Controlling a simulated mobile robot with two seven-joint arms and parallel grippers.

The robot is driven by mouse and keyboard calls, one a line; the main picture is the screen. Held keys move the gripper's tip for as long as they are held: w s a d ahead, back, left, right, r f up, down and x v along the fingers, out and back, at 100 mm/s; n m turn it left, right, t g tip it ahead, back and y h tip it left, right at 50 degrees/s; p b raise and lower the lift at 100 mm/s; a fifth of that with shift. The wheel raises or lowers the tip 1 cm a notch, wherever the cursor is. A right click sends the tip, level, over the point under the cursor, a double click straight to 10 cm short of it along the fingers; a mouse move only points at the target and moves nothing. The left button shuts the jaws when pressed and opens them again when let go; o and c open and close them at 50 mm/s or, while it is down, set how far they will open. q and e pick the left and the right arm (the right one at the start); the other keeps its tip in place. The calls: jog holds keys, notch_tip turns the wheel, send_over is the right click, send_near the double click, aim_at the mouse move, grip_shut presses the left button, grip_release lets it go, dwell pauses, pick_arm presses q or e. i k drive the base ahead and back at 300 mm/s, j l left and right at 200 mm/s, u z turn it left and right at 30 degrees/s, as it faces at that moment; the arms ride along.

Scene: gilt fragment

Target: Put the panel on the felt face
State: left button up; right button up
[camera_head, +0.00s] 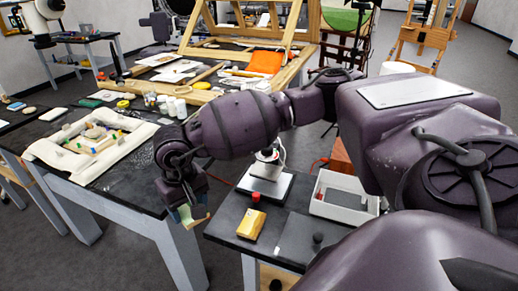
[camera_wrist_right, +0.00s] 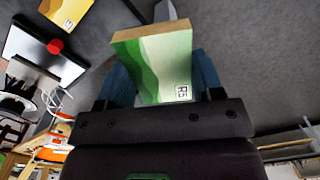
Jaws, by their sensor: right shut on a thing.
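The gripper is in the air over the gap between the left table and the small dark table. I cannot tell which surface is the felt face; a flat grey square (camera_head: 298,238) lies on the small table. My left gripper is not in view.
A pale padded cloth (camera_head: 62,160) with small coloured pieces lies on the left table.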

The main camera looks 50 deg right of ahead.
aim_at(342, 202)
jog(key=i+j, duration=0.45)
jog(key=i+j+z, duration=0.15)
jog(key=z, duration=0.25)
jog(key=i+j+z, duration=0.15)
jog(key=z, duration=1.4)
jog(key=i+z, duration=0.2)
jog(key=i, duration=0.25)
